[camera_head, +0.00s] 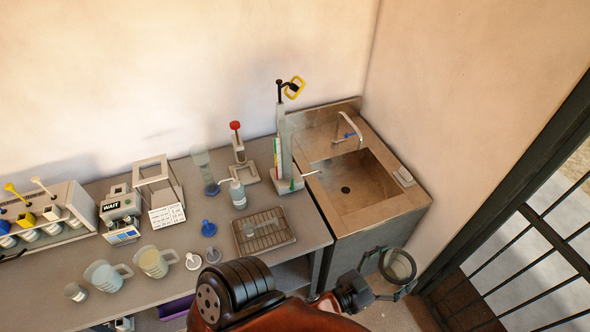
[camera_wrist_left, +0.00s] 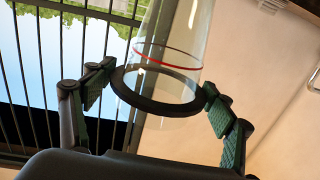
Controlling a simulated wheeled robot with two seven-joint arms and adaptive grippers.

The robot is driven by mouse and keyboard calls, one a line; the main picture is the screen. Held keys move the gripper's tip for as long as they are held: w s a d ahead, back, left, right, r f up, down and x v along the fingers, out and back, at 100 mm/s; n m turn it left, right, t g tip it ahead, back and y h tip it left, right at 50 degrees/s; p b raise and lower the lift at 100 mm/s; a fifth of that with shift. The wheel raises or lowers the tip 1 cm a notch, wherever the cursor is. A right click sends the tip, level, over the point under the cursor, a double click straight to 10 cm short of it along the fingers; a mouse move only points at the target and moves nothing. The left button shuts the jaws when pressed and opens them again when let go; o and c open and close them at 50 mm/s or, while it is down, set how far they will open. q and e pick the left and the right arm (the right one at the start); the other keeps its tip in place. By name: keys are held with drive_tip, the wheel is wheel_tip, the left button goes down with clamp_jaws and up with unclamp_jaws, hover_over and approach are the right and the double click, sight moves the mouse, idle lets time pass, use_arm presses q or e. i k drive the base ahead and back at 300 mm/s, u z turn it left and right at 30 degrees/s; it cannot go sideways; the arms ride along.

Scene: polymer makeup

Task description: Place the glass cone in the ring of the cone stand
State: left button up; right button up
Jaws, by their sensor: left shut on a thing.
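My left gripper (camera_head: 392,273) is at the lower right of the head view, over the floor between the bench and the barred gate. It is shut on the glass cone (camera_head: 399,264), seen nearly end-on as a dark-rimmed circle. In the left wrist view the gripper (camera_wrist_left: 159,82) has green-padded fingers on both sides of the cone's dark band; the clear glass cone (camera_wrist_left: 178,35) has a red line. A tall grey stand (camera_head: 285,150) with a yellow loop (camera_head: 293,87) on top stands at the bench's back right. I cannot tell for sure whether it is the cone stand. My right gripper is out of view.
The sink (camera_head: 350,185) is right of the bench, with a tap (camera_head: 349,128). A wire tray (camera_head: 264,231), wash bottle (camera_head: 237,194), beakers (camera_head: 105,276) and a white frame (camera_head: 158,186) crowd the bench (camera_head: 309,234). A barred gate (camera_head: 530,240) is at right.

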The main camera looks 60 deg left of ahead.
sight(167, 199)
drive_tip(key=u, duration=1.85)
